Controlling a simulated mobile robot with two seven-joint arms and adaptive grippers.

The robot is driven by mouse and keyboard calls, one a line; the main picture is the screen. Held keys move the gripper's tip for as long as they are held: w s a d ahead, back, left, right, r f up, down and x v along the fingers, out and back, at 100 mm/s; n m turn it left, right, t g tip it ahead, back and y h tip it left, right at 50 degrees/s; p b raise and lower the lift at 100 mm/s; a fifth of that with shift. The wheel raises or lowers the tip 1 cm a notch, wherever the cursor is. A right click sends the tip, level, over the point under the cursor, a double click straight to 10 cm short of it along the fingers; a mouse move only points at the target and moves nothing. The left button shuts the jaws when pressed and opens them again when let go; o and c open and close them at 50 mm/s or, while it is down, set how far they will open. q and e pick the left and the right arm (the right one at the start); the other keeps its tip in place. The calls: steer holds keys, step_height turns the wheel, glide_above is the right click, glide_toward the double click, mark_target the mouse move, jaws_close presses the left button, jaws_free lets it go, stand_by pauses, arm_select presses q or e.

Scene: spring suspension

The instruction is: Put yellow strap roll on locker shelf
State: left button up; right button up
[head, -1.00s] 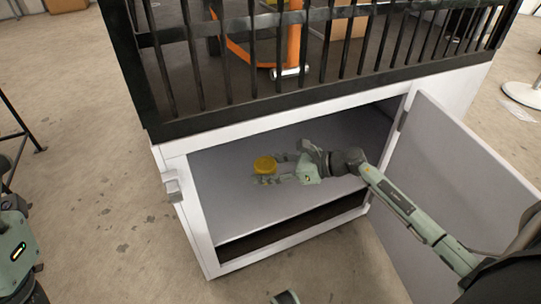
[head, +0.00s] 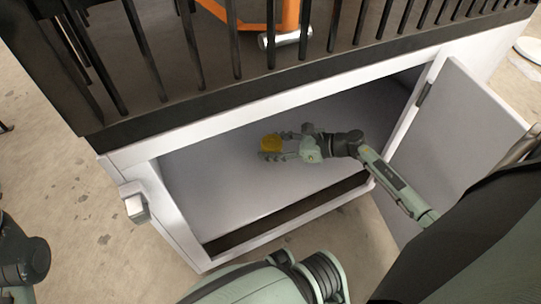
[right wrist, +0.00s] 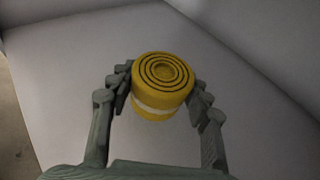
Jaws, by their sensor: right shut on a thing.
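The yellow strap roll (head: 271,142) is between the fingers of my right gripper (head: 270,152), inside the open white locker (head: 184,222). The right wrist view shows the roll (right wrist: 160,84) from its coiled end, with a white band around its side and a finger of the gripper (right wrist: 158,100) on each side. My right gripper is shut on it. The roll is over the grey locker shelf (head: 215,190); I cannot tell whether it touches the shelf. My left gripper is not clearly in view.
The locker door (head: 445,130) stands open on the right, beside my right arm. A black railing (head: 300,75) runs above the locker. A latch block (head: 137,208) sticks out at the locker's left edge. The shelf around the roll is clear.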

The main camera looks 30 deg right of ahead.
mark_target(273, 162)
steer(key=shift+w+f+b, duration=0.1)
steer(key=shift+f+b, duration=0.65)
steer(key=shift+f, duration=1.35)
steer(key=shift+f, duration=0.15)
steer(key=o, duration=1.3)
steer(key=shift+s+d+r, duration=0.15)
steer(key=shift+s+r, duration=0.05)
steer(key=p+v, duration=0.1)
steer(key=v, duration=0.6)
steer(key=shift+p, duration=0.3)
